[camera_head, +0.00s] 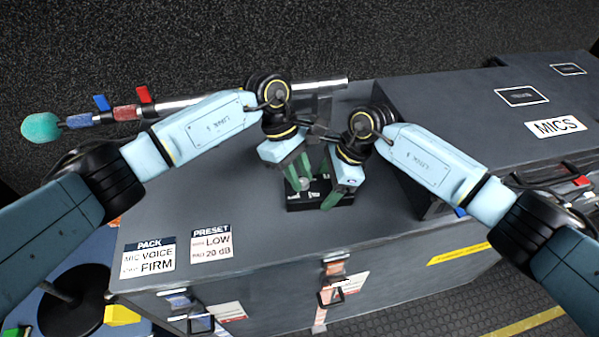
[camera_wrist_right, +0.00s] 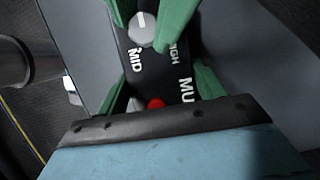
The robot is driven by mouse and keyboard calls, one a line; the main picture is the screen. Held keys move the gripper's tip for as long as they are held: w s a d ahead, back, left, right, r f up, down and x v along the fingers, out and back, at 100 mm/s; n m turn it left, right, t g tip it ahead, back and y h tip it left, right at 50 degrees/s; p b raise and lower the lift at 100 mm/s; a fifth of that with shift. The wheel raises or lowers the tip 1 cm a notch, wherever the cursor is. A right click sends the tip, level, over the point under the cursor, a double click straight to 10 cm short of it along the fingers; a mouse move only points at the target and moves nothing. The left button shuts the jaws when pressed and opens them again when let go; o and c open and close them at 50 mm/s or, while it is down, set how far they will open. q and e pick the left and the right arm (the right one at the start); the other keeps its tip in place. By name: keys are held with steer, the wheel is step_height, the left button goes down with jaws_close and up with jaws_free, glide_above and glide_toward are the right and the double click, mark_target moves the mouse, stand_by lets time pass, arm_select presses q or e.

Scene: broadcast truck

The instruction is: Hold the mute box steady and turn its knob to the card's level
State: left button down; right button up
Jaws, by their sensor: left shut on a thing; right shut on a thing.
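The mute box (camera_head: 345,197) is a small black box on the grey case top, with white lettering. My right gripper (camera_head: 333,187) is shut on its body; the right wrist view shows green fingers along both sides of the box (camera_wrist_right: 150,75). My left gripper (camera_head: 298,178) is shut at the light grey knob (camera_wrist_right: 142,28), partly hidden in the head view. The knob's white mark points toward the top of the right wrist view, away from the MID label; HIGH is beside it, partly covered. A red button (camera_wrist_right: 156,103) shows lower down. The preset card (camera_head: 212,241) reads LOW and 20 dB.
A pack card (camera_head: 148,256) reading MIC VOICE and FIRM lies left of the preset card. A microphone with a teal foam tip (camera_head: 41,127) lies behind my left arm. A dark MICS case (camera_head: 480,95) stands at right. The front case top is mostly clear.

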arm_select(q)
steer(key=shift+n, duration=0.4)
steer(key=n, duration=0.2)
steer(key=n+t, duration=0.1)
steer(key=shift+s+a+n+t+h, duration=0.1)
steer(key=shift+s+n+t+h, duration=0.1)
steer(key=shift+n+t+h, duration=0.15)
steer(key=shift+s+n+t, duration=0.15)
steer(key=shift+n+t, duration=0.6)
steer(key=shift+n, duration=1.4)
steer(key=c, duration=1.2)
jaws_free()
steer(key=shift+r, duration=0.1)
